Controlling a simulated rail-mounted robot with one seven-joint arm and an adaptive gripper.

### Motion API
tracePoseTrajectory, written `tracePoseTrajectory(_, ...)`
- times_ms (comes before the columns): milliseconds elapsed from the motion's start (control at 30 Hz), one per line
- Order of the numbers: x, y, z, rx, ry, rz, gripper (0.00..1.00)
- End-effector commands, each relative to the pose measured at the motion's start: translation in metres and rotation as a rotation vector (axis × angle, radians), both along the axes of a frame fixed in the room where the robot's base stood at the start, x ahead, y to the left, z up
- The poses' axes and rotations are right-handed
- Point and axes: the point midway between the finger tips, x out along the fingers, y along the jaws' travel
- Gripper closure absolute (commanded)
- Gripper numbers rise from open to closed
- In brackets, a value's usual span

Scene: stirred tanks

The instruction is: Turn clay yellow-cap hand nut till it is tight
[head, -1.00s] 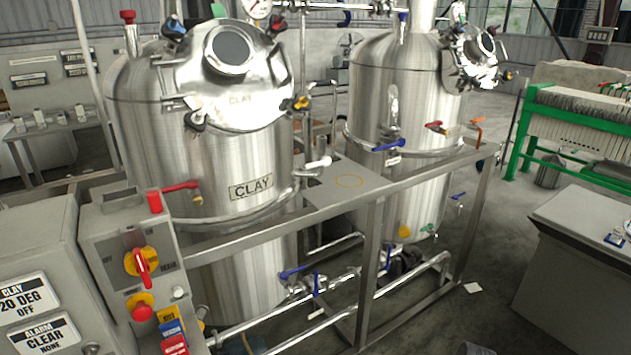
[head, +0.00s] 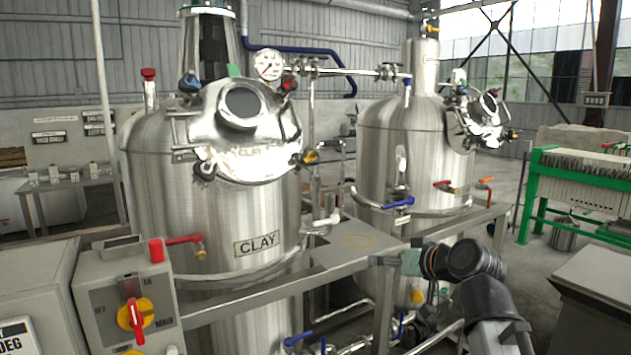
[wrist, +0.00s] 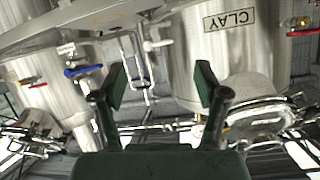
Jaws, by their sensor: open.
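The clay tank (head: 215,215) is a steel vessel with a CLAY plate, at left in the head view. Its round lid (head: 245,140) looks closed, with several colour-capped hand nuts around the rim. The yellow-cap hand nut (head: 310,157) is at the lid's right edge; I cannot tell how tight it is. My gripper (head: 380,261) is in front of the frame, right of and below that nut and apart from it. In the wrist view my gripper (wrist: 160,84) is open and empty, with the clay tank (wrist: 215,60) upside down behind it. I cannot make out the yellow cap there.
A flat steel shelf (head: 350,245) and frame rails run in front of the tanks. A second tank (head: 385,150) stands to the right. A control box (head: 130,300) with a red-yellow switch is at lower left. A red-handled valve (head: 185,240) juts from the clay tank's front.

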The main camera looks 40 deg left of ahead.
Motion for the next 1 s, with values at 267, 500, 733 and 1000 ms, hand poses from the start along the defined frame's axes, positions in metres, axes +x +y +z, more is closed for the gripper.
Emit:
tracePoseTrajectory(267, -0.051, 0.023, 0.156, 0.183, -0.26, 0.148, 0.27)
tracePoseTrajectory(500, -0.061, 0.03, 0.203, 0.264, -0.44, 0.225, 0.27)
tracePoseTrajectory(733, -0.056, 0.042, 0.204, 0.247, -0.477, 0.231, 0.27)
tracePoseTrajectory(1000, -0.041, 0.086, 0.205, 0.246, -0.475, 0.231, 0.27)
